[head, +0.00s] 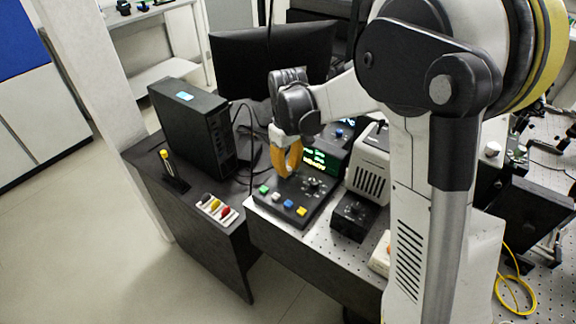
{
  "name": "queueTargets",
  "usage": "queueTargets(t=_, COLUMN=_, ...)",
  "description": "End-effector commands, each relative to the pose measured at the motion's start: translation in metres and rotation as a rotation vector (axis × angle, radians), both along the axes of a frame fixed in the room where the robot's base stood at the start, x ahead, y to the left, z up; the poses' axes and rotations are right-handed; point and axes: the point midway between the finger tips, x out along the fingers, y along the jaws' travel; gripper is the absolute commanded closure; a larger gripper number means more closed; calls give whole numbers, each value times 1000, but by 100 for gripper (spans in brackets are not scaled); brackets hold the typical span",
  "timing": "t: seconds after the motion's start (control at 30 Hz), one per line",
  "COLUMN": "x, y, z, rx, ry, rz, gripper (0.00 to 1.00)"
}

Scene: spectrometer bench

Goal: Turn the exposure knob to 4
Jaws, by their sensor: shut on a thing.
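My gripper (286,173), with orange fingers, points down at the left part of a dark control box (266,205) on the bench. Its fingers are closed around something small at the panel. That thing is hidden by the fingers; from its place it looks like a knob. A second black knob (312,184) with light dial marks shows to the right, clear of the fingers. Green, white, blue and yellow buttons line the box's front. I cannot read the dial labels or the knob setting. A screen (320,160) with green and yellow text stands behind.
A black computer tower (192,128) and a dark monitor (272,62) stand behind. A white vented instrument (370,165) and a smaller black box (354,216) are close on the right. A tray of coloured items (217,209) lies at the left.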

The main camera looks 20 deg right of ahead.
Motion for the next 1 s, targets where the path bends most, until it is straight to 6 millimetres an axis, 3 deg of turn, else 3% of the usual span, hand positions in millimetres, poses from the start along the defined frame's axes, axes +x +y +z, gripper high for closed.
queueTargets(t=0.6, x=1, y=0, z=1, rx=1, ry=-2, rz=-574, gripper=100)
queueTargets(t=1.0, x=1, y=0, z=1, rx=1, ry=-2, rz=-829, gripper=100)
